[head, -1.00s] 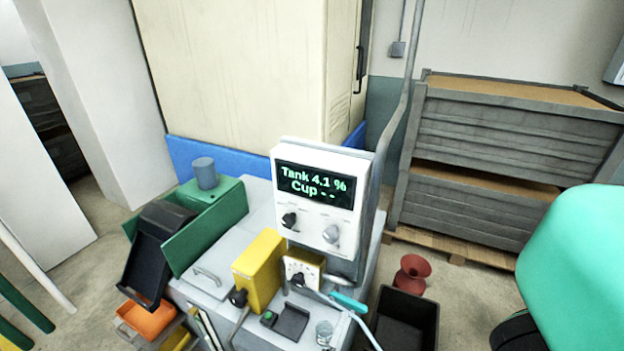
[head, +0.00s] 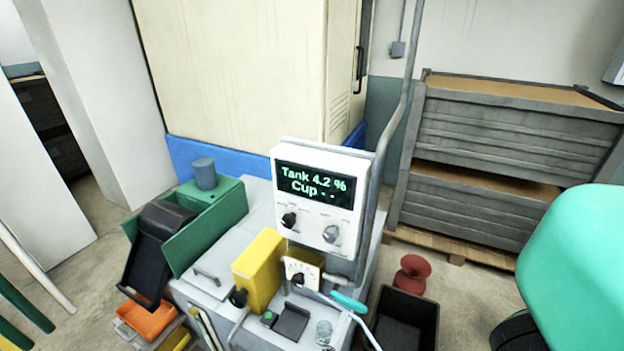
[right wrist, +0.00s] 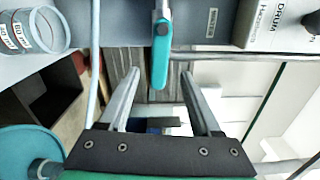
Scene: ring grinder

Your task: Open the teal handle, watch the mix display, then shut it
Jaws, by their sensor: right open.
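The teal handle (head: 349,302) is on the right of the machine, below the display. The mix display (head: 314,184) reads "Tank 4.2 %" above "Cup - -". In the right wrist view, the teal handle (right wrist: 161,58) hangs into the picture from the top. Its end shows between the fingertips of my open right gripper (right wrist: 159,74), with a gap on each side. How far it is in depth I cannot tell. In the head view, only a large teal part of my right arm shows at the right edge. My left gripper is not in view.
A small clear cup (head: 324,329) stands near the handle. A yellow box (head: 259,270) is left of it. A black bin (head: 405,318) and a red funnel-shaped piece (head: 412,275) are at the right. A thin pale pipe (right wrist: 93,62) runs left of the fingers.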

